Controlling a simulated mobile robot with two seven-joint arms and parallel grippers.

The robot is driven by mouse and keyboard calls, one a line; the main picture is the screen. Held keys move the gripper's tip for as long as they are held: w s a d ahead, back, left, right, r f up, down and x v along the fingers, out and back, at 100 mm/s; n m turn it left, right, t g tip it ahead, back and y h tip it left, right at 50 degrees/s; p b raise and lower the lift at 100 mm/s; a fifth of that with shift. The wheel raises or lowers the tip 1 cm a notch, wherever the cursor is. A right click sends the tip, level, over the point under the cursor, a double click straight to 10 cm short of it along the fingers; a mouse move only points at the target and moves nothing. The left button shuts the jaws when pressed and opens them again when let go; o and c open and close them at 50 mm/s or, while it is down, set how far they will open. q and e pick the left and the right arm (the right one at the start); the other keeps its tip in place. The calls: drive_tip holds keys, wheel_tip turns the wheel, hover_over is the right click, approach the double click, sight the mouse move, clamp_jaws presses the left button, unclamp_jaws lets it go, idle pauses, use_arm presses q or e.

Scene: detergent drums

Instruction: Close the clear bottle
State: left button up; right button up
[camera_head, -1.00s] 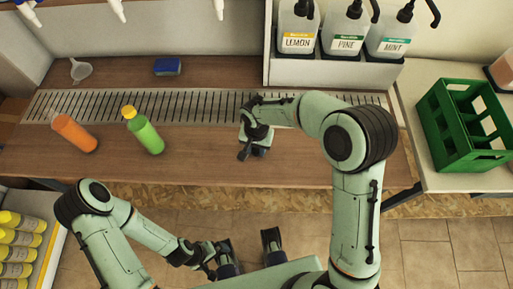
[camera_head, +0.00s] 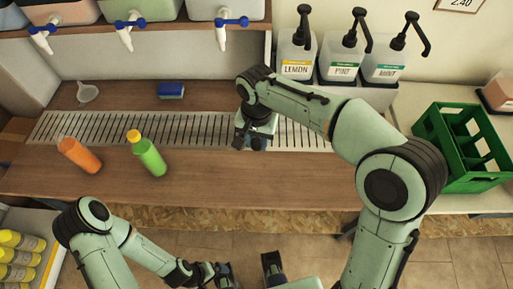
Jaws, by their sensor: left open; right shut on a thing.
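An orange bottle (camera_head: 80,156) with a pale, see-through top stands tilted in the picture at the left of the wooden counter; I cannot make out a cap on it. A green bottle (camera_head: 151,158) with a yellow cap stands beside it. I cannot tell for sure which one is the clear bottle. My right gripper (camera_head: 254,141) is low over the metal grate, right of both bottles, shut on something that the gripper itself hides. My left gripper (camera_head: 249,270) is open and empty in front of the counter, at the bottom of the view.
A funnel (camera_head: 87,92) and a blue sponge (camera_head: 171,90) lie behind the drain grate (camera_head: 95,128). Pump containers (camera_head: 297,55) stand at the back right, a green crate (camera_head: 462,148) at the right. Blue-handled taps (camera_head: 231,22) hang above. The counter front is clear.

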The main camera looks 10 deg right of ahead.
drive_tip(key=shift+r, duration=0.6)
use_arm(q)
drive_tip(key=shift+r, duration=0.1)
